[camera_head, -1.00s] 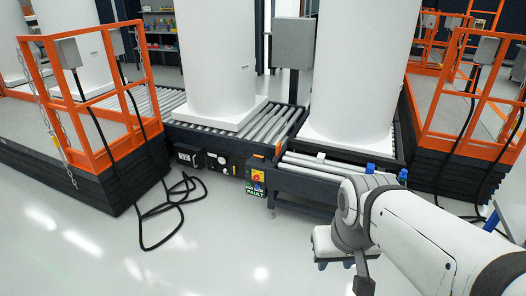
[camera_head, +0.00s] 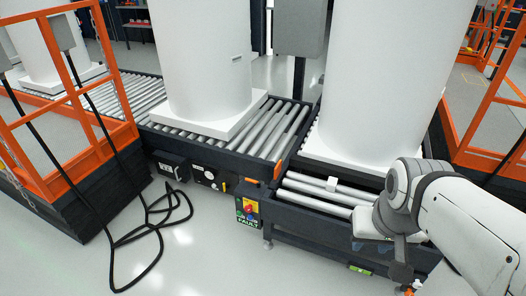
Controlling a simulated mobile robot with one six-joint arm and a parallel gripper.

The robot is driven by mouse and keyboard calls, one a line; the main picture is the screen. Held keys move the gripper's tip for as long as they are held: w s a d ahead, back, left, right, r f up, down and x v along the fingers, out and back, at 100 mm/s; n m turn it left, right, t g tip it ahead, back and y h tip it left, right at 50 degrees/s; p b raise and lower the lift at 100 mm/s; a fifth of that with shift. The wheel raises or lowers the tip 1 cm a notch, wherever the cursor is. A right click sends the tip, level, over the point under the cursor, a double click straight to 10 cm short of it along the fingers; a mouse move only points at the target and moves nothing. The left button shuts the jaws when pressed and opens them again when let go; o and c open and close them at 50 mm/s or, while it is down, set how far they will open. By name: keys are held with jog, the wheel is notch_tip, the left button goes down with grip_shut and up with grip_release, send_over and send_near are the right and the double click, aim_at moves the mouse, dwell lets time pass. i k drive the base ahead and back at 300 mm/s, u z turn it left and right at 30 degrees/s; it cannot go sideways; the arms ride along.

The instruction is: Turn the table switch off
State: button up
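A small switch box (camera_head: 248,211) with a yellow plate and a red knob sits low on the front of the dark roller table (camera_head: 225,165). A green label reading "FAULT" is under the knob. The knob's setting is too small to make out. My white arm (camera_head: 460,215) reaches in from the right, to the right of the switch and well apart from it. A dark part at the arm's end hangs in front of the table's right section. My gripper's fingers cannot be made out clearly, and nothing is seen held.
Large white tanks (camera_head: 207,60) (camera_head: 385,80) stand on the rollers. A dark panel with dials (camera_head: 207,177) is left of the switch. A black cable (camera_head: 150,228) lies on the floor. Orange railings (camera_head: 100,90) flank the left. The floor before the switch is clear.

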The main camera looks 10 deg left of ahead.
aim_at(248, 208)
jog(key=u, duration=0.7)
jog(key=i, duration=1.2)
jog(key=u, duration=0.95)
jog(key=k, duration=0.7)
jog(key=u, duration=0.25)
jog(key=i, duration=0.8)
jog(key=z, duration=0.1)
